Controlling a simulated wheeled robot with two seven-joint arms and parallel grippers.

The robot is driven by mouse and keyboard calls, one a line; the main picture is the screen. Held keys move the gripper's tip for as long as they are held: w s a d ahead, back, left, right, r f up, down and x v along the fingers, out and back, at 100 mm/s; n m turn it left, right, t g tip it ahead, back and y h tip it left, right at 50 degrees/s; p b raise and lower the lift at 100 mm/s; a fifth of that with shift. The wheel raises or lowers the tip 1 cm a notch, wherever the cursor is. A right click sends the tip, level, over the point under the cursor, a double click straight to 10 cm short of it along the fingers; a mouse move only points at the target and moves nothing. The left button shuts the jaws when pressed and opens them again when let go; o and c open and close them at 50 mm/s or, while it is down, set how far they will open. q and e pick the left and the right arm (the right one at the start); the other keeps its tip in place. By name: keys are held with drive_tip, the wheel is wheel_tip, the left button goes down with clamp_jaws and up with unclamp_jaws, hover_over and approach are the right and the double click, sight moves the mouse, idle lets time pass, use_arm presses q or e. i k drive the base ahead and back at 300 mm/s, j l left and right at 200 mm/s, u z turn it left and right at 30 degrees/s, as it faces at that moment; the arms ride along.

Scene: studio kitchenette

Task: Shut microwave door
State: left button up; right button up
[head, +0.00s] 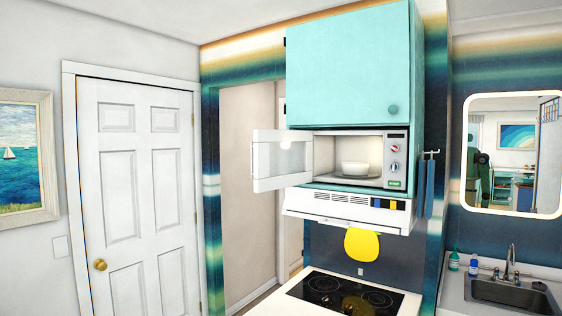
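The microwave (396,160) sits in a nook below a teal cabinet, with its dials and a green button on the right side of its front. Its white door (268,161) is hinged on the left and stands wide open, swung out to the left. A white bowl (355,168) stands inside the lit cavity. Neither of my grippers shows in the head view.
A white range hood (345,208) is right below the microwave, over a stove with a black cooktop (350,294). A yellow round item (362,245) hangs between them. Blue towels (425,190) hang at the right. A sink (510,294) is at the lower right.

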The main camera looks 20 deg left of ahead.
sight(280, 159)
drive_tip(key=j+z, duration=0.5)
drive_tip(key=j, duration=2.1)
drive_tip(key=j+z, duration=0.4)
drive_tip(key=j, duration=1.55)
drive_tip(key=i+j, duration=0.1)
drive_tip(key=j, duration=0.15)
drive_tip(key=i+j+z, duration=0.1)
drive_tip(key=j, duration=0.15)
